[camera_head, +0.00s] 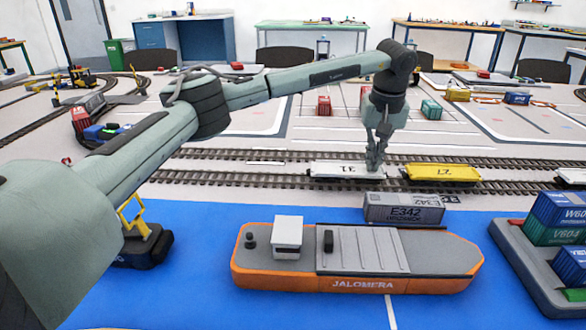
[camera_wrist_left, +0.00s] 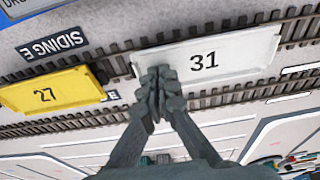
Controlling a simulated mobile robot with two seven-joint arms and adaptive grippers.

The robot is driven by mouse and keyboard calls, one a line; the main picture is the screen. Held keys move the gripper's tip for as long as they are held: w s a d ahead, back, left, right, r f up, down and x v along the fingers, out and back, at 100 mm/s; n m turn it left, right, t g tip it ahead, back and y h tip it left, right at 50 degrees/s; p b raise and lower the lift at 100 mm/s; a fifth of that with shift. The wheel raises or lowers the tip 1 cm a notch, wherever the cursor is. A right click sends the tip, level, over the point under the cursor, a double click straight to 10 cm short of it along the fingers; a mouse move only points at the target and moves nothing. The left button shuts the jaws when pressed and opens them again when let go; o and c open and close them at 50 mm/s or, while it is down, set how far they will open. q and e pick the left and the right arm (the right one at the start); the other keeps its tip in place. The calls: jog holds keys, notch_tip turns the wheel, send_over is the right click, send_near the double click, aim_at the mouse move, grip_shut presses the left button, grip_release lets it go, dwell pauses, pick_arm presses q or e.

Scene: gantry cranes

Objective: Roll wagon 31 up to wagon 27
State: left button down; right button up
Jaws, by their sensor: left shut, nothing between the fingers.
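White flat wagon 31 (camera_head: 345,171) stands on the track behind the blue mat. Yellow wagon 27 (camera_head: 440,173) is to its right on the same track, with a short gap between them. My left gripper (camera_head: 374,163) points down over the right end of wagon 31, fingers closed and empty. In the left wrist view, wagon 31 (camera_wrist_left: 232,52) is at the upper right and wagon 27 (camera_wrist_left: 50,92) at the left. The gripper's fingertips (camera_wrist_left: 157,84) overlap the end of wagon 31 nearest wagon 27; I cannot tell whether they touch it. My right gripper is not in view.
An orange ship (camera_head: 358,283) lies on the blue mat (camera_head: 200,300), with a grey container E342 (camera_head: 403,213) behind it. Stacked containers (camera_head: 560,218) stand at the right. A second track (camera_head: 240,155) runs behind.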

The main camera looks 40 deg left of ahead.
pick_arm(q)
jog(key=shift+w+d+p, duration=0.25)
jog(key=shift+w+d, duration=0.15)
jog(key=shift+d, duration=0.2)
jog(key=shift+w+d+p, duration=0.2)
jog(key=shift+w+d, duration=0.15)
jog(key=shift+d, duration=0.2)
jog(key=shift+d, duration=0.1)
